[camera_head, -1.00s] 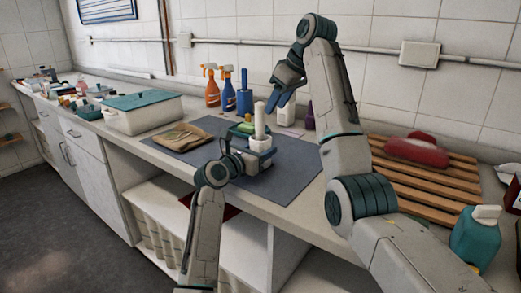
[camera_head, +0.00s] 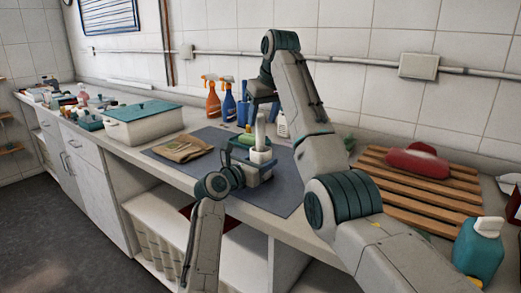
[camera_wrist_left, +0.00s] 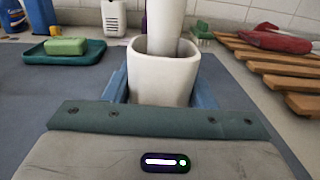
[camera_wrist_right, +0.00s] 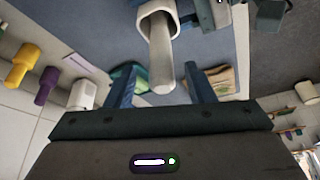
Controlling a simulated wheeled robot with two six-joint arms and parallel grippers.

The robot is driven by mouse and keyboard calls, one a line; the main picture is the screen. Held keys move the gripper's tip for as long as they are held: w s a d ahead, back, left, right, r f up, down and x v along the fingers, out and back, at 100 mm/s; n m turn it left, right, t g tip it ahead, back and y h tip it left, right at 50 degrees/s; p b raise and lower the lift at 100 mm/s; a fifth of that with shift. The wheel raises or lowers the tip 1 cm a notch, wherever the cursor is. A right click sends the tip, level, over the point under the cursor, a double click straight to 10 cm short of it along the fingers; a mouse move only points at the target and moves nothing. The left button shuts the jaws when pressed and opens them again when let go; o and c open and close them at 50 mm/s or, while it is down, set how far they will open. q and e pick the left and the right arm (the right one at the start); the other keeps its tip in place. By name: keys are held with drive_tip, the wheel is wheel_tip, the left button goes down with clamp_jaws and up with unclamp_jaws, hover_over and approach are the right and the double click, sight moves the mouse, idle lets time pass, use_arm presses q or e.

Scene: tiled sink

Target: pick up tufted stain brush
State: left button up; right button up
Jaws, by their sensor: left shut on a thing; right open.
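A thick white handle (camera_head: 260,130) stands upright in a white cup (camera_head: 261,156) on the grey mat; its lower end is hidden, so no bristles show. My left gripper (camera_head: 258,170) is shut on the cup, one blue finger on each side, as the left wrist view shows with the cup (camera_wrist_left: 163,78) and handle (camera_wrist_left: 166,25). My right gripper (camera_head: 262,104) is open and above the handle. In the right wrist view the handle (camera_wrist_right: 161,62) points between the open fingers, apart from both. A small green tufted thing (camera_wrist_left: 200,30) lies by the slatted rack.
A green soap bar (camera_wrist_left: 66,46) lies in a teal dish (camera_wrist_left: 64,58) beside the cup. Spray bottles (camera_head: 212,100) stand behind the mat. A folded brown cloth (camera_head: 182,148) and a lidded white box (camera_head: 143,125) are at left. A wooden rack (camera_head: 410,190) holds a red item.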

sight(260, 130)
drive_tip(key=x, duration=0.5)
drive_tip(key=shift+f, duration=0.1)
clamp_jaws()
